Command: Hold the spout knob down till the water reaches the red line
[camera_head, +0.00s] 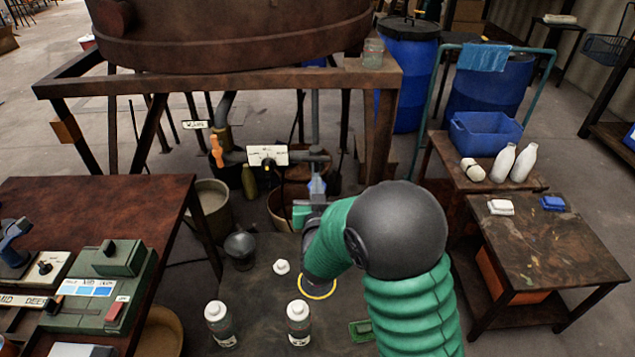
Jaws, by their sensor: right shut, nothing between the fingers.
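My right arm, green with a dark round joint, comes in from the lower right. Its gripper (312,203) is shut and empty, pointing away from me just below the pipe end. A pale blue piece (316,186) hangs under the grey pipe (315,158), right at the fingertips; I cannot tell whether they touch it. Whether this piece is the spout knob is unclear. A brown tub (280,215) stands behind the gripper, partly hidden. No red line or water level can be made out. My left gripper is not in view.
A rusty vat (230,35) stands on a brown frame (250,83) above the pipes. An orange valve handle (216,150) is left of the plate. White bottles (298,322) stand in front. A control table (150,200) is left; side tables (540,245) are right.

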